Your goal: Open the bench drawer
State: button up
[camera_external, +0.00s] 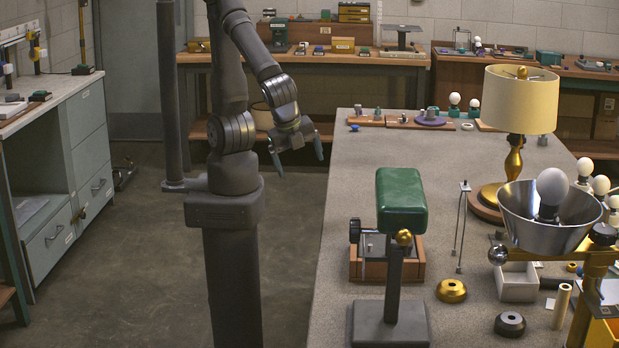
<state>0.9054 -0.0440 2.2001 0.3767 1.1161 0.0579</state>
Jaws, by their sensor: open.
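The bench (62,95) along the left wall has grey-green fronts below its top. A lower drawer front (48,250) with a bar handle (55,232) is nearest the camera. A second front (95,170) with a handle (99,187) is farther back. Both look shut, and I cannot tell which one the task means. My gripper (298,162) is open and empty, with its fingers spread and pointing down. It hangs over the floor gap between the left bench and the grey worktable, well to the right of the drawer fronts and touching nothing.
My arm's column stands mid-floor, with clear floor (140,270) between it and the left bench. The grey worktable (345,215) on the right holds a lamp (520,100), a green-padded stand (402,200) and a metal bowl-shaped shade (530,225) with a bulb. Another bench (300,58) stands behind.

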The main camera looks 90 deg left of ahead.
jog(key=c, duration=0.7)
jog(key=shift+d+f, duration=0.2)
jog(key=shift+d, duration=0.1)
jog(key=c, duration=0.4)
jog(key=d+f+t+y, duration=0.1)
jog(key=d, duration=0.1)
jog(key=d+f+y, duration=0.1)
jog(key=d+f, duration=0.1)
jog(key=w+d+f+t+y, duration=0.1)
jog(key=d, duration=0.2)
jog(key=shift+f+m+t, duration=0.2)
jog(key=shift+m+t, duration=0.1)
jog(key=c, duration=0.5)
jog(key=s+d+f+m+t+h, duration=0.25)
jog(key=s+d+f+t, duration=0.3)
jog(key=d+f, duration=0.4)
jog(key=s+d+f+m+t+h, duration=0.2)
jog(key=s+d+f+t+h, duration=0.25)
jog(key=s+d+f, duration=0.45)
jog(key=shift+t+y, duration=0.3)
jog(key=shift+y, duration=0.1)
jog(key=x, duration=1.9)
jog(key=shift+w+a+f, duration=0.3)
jog(key=shift+a+f, duration=0.05)
grip_shut()
